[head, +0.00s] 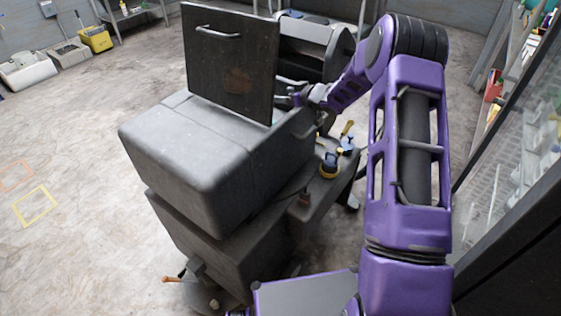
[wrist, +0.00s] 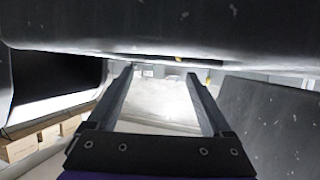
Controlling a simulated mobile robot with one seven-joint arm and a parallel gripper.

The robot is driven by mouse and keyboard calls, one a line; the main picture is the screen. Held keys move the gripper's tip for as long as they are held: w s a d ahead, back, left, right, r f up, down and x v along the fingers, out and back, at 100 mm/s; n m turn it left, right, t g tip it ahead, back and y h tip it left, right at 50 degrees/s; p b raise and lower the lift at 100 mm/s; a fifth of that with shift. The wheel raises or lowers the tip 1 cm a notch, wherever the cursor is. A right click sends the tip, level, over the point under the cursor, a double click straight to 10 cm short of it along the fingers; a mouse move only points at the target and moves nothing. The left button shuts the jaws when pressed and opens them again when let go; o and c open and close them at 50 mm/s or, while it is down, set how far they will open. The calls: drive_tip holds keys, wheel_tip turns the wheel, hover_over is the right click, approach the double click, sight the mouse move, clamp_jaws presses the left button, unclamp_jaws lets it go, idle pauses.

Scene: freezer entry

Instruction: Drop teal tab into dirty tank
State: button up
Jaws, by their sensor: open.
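I cannot make out a teal tab in either view. Nothing is clearly recognisable as the dirty tank. A large grey machine (head: 185,150) stands in the middle of the head view, with a dark upright panel (head: 225,70) with a handle on top. My gripper (head: 287,98) is at the right edge of this panel, partly hidden there. In the wrist view my gripper (wrist: 160,78) has its two fingers apart with nothing between them. A dark surface (wrist: 180,35) spans the view just above the fingers.
A side shelf (head: 322,195) on the machine holds a blue-and-yellow item (head: 329,166). A dark rounded housing (head: 315,48) is behind the panel. A glass-fronted cabinet (head: 510,130) stands at the right. A yellow bucket (head: 96,39) is at the back left. The left floor is mostly clear.

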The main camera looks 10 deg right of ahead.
drive_tip(key=v, duration=1.6)
drive_tip(key=shift+s+r, duration=0.15)
drive_tip(key=shift+s, duration=0.05)
